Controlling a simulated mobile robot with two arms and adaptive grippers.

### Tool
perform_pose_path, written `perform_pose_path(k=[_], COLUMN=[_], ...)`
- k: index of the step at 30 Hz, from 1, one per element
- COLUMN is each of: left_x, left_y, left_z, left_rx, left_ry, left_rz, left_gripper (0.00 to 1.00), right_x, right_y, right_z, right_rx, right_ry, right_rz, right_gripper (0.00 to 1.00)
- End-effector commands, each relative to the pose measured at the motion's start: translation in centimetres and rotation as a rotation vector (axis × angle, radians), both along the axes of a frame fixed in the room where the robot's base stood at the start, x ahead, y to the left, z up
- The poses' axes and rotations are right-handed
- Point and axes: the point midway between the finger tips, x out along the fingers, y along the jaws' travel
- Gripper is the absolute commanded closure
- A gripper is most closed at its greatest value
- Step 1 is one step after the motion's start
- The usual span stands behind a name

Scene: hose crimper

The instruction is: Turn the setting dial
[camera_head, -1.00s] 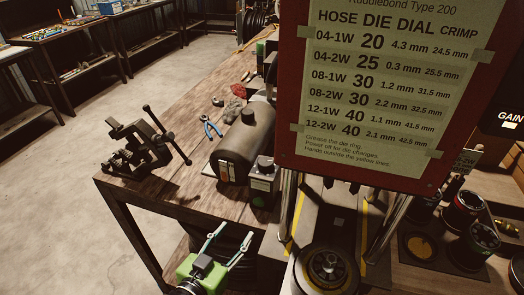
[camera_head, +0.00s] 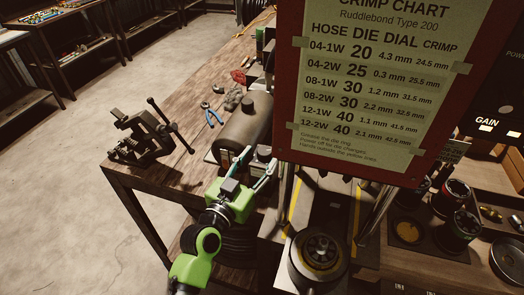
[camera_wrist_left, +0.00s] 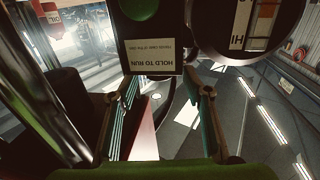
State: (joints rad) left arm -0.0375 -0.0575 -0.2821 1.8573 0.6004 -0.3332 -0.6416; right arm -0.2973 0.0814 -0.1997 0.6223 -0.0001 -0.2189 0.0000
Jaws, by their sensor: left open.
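My left gripper (camera_head: 256,163) is open, its two fingers pointing away at the bench, around the near side of a small control box (camera_head: 264,152) beside the dark cylinder (camera_head: 247,126). The fingers partly hide the box. In the left wrist view the open gripper (camera_wrist_left: 163,88) shows empty, with an upside-down "HOLD TO RUN" plate (camera_wrist_left: 152,58) and a green button (camera_wrist_left: 139,8) ahead of it. A round black-rimmed face marked "HI" (camera_wrist_left: 245,25) is at upper right there. I cannot tell for certain which part is the setting dial. My right gripper is out of view.
The crimp chart board (camera_head: 372,90) stands close right of the gripper. The crimper's round die head (camera_head: 318,258) is below it. A vise (camera_head: 143,137) sits at the bench's left corner; blue pliers (camera_head: 211,114) lie behind. Dies (camera_head: 450,195) stand at right.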

Motion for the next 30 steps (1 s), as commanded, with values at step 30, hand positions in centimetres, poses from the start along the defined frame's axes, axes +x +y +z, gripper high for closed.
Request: perform_pose_path(k=[30], left_x=[2.1], left_y=[-0.8], left_z=[-0.3], left_rx=[0.004], left_ry=[-0.008], left_rz=[-0.040], left_gripper=[0.93], right_x=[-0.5], right_y=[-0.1], right_z=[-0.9], right_rx=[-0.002], right_ry=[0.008], right_rz=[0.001], right_gripper=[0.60])
